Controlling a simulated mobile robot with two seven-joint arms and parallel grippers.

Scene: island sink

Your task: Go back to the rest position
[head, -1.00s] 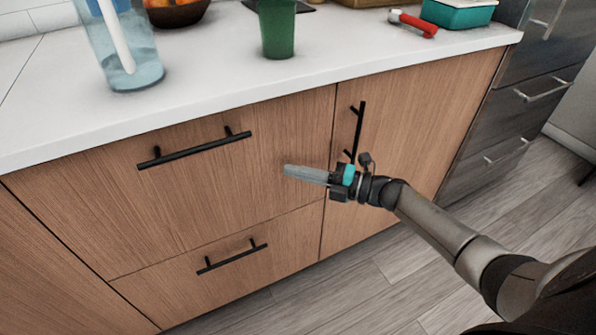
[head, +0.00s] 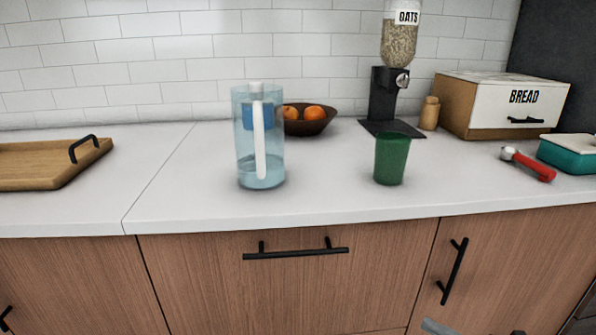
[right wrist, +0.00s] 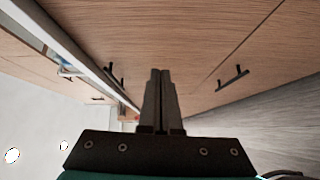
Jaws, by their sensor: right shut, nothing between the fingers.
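My right gripper (head: 436,326) shows only as a grey fingertip part at the bottom edge of the head view, in front of the wooden cabinet fronts and below the counter. In the right wrist view my right gripper (right wrist: 160,74) has its two dark fingers together with nothing between them. It is apart from the cabinet handles. My left gripper is not in view.
The white counter (head: 320,207) holds a water pitcher (head: 245,150), a green cup (head: 391,160), a fruit bowl (head: 306,126), a wooden tray (head: 40,172), an oats dispenser (head: 384,95) and a bread box (head: 500,105). Black handles (head: 296,253) stick out from the cabinets.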

